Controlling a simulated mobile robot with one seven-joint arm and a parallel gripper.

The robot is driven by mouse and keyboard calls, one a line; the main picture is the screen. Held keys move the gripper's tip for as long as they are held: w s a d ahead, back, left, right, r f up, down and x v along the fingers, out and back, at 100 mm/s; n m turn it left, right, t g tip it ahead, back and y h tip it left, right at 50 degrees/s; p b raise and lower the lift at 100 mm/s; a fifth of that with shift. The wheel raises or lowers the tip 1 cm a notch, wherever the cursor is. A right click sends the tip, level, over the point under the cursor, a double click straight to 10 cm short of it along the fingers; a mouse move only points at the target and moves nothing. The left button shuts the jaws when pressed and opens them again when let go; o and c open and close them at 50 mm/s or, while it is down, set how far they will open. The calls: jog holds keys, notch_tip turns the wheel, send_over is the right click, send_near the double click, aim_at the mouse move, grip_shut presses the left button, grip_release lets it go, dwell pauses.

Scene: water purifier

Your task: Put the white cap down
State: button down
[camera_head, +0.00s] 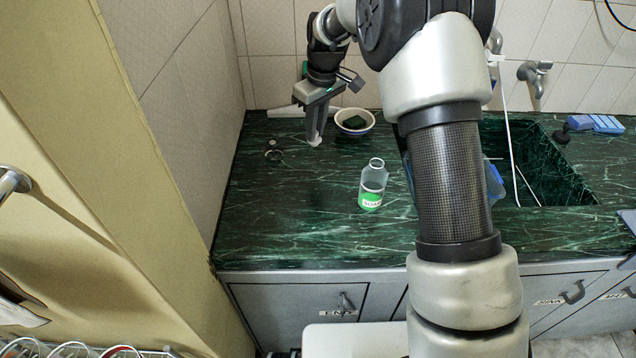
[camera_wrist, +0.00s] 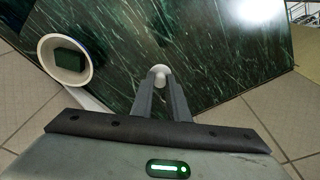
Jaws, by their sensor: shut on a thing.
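The white cap (camera_wrist: 161,70) is between my gripper's fingertips (camera_wrist: 161,84) in the wrist view; only its rounded top shows. In the head view my gripper (camera_head: 314,138) points down over the back left of the green marble counter (camera_head: 290,220), left of the bowl. The fingers are close together, shut on the cap. The cap is low over the counter; I cannot tell if it touches. A clear bottle (camera_head: 372,185) with a green and white label stands upright, its neck open, nearer the front.
A white bowl (camera_head: 341,118) holding a dark green block stands close to my gripper; it also shows in the wrist view (camera_wrist: 42,62). Small dark round items (camera_head: 273,153) lie at the left. The sink (camera_head: 540,165) is at the right. Front-left counter is clear.

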notch_tip(320, 180, down, 9)
jog(key=shift+f+b, duration=0.1)
jog(key=shift+b, duration=0.25)
jog(key=shift+f, duration=0.15)
jog(key=c, duration=1.7)
grip_release()
